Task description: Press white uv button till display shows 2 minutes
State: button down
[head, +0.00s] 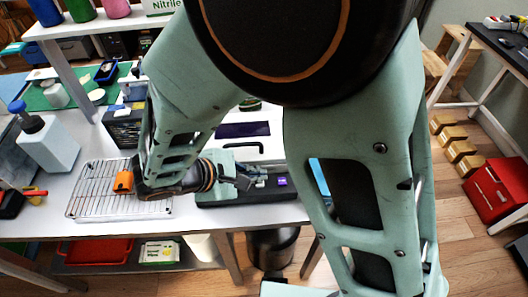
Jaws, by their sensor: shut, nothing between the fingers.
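A low dark device (240,197) sits near the front edge of the white table. A small lit purple display (281,182) shows at its right end; its digits are too small to read. My gripper (262,178) is shut and empty, over the device just left of the display. I cannot tell whether its fingertips touch the device. The white UV button is not discernible; the gripper may hide it.
A wire rack (88,197) with an orange item (123,182) lies left of the device. A white pump bottle (48,145) stands further left. A dark purple flat panel (243,130) lies behind. My arm blocks much of the view.

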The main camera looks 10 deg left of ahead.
aim_at(258, 184)
jog(key=shift+r+p, duration=1.55)
jog(key=shift+r, duration=0.85)
jog(key=shift+d, duration=0.1)
